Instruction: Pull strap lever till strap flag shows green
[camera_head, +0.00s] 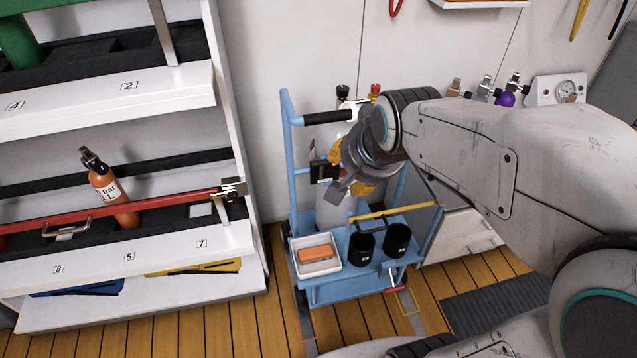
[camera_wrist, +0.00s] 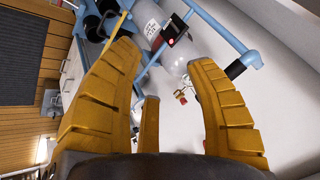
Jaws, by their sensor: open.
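A pale grey gas cylinder (camera_head: 333,208) stands on a blue trolley (camera_head: 292,170). A dark strap buckle (camera_head: 323,170) with red on it sits at the cylinder's side; it also shows in the wrist view (camera_wrist: 176,28). A thin grey piece beside the buckle looks like the strap lever, but it is too small to be sure. No green shows on the buckle. My gripper (camera_head: 347,172) is in front of the cylinder, close to the buckle and to its right. In the wrist view my gripper (camera_wrist: 164,54) has its yellow fingers spread wide, with nothing between them; the buckle is beyond the fingertips.
The trolley carries a white tray (camera_head: 316,268) with an orange block, and two black cups (camera_head: 361,248). Its black handle (camera_head: 327,117) is above my gripper. A shelf rack (camera_head: 120,245) with an orange bottle (camera_head: 112,195) stands left. A grey cabinet (camera_head: 460,235) is behind right.

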